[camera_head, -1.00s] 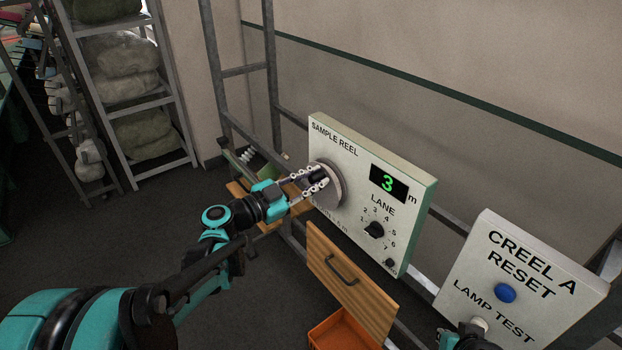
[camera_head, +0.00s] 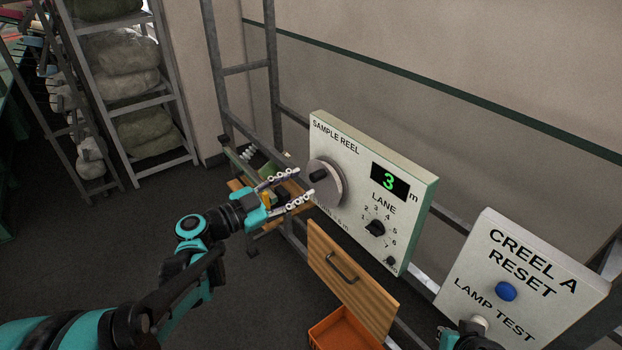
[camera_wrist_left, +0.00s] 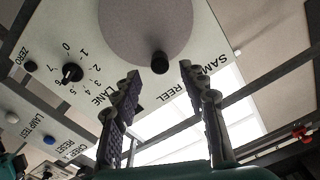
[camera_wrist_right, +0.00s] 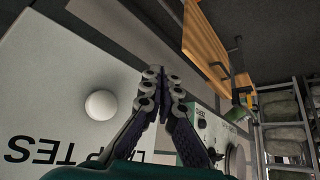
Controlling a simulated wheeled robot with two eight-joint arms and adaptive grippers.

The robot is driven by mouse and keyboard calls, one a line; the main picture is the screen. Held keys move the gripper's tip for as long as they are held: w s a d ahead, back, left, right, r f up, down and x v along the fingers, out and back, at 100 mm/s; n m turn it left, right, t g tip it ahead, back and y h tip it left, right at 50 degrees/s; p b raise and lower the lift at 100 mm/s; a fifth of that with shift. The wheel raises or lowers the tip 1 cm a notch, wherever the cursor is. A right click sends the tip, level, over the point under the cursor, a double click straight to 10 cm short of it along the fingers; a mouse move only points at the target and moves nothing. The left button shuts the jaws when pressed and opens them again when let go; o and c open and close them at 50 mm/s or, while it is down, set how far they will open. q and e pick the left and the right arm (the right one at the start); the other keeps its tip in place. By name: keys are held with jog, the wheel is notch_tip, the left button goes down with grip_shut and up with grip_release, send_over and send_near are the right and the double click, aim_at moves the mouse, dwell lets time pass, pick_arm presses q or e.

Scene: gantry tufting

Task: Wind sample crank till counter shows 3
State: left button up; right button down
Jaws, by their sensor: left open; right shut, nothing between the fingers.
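The sample reel panel (camera_head: 345,140) carries a round grey crank disc (camera_head: 335,178) with a black knob (camera_head: 319,174). The counter (camera_head: 389,181) reads a green 3, with "m" beside it. My left gripper (camera_head: 293,188) is open and empty, just left of the disc and apart from the knob. In the left wrist view the knob (camera_wrist_left: 160,62) stands beyond the spread fingers. My right gripper (camera_wrist_right: 160,78) is shut and empty, near the white lamp test button (camera_wrist_right: 101,105). In the head view only a bit of it shows at the bottom edge.
The black lane dial (camera_head: 376,228) and a small zero knob (camera_head: 391,261) are on the same panel. The Creel A panel (camera_head: 560,285) with a blue reset button (camera_head: 506,291) stands at the right. A wooden drawer front (camera_head: 350,275) and an orange bin (camera_head: 345,330) are below.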

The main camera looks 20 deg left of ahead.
pick_arm(q)
jog(key=v, duration=0.6)
jog(key=shift+s, duration=0.25)
jog(key=shift+a, duration=0.1)
jog(key=s+d+f+n+g+y+b, duration=0.25)
jog(key=d+f+b, duration=0.25)
jog(key=f, duration=0.5)
jog(key=s+d+f+n+g+y+b, duration=0.1)
jog(key=s+d+f+n+g+b, duration=0.3)
jog(key=f, duration=0.6)
jog(key=s+a+f+n+y+b, duration=0.2)
jog(key=s+f+n+y+b, duration=0.1)
jog(key=f, duration=0.3)
jog(key=s+a+f+n+y+b, duration=0.1)
jog(key=s+f+n+y+b, duration=0.2)
jog(key=s+f+y+b, duration=0.1)
notch_tip(320, 180, down, 3)
jog(key=s+b, duration=0.1)
jog(key=b, duration=0.1)
jog(key=shift+a+f+b, duration=0.2)
jog(key=shift+a+b, duration=0.1)
jog(key=shift+a, duration=0.05)
jog(key=shift+g+y, duration=0.25)
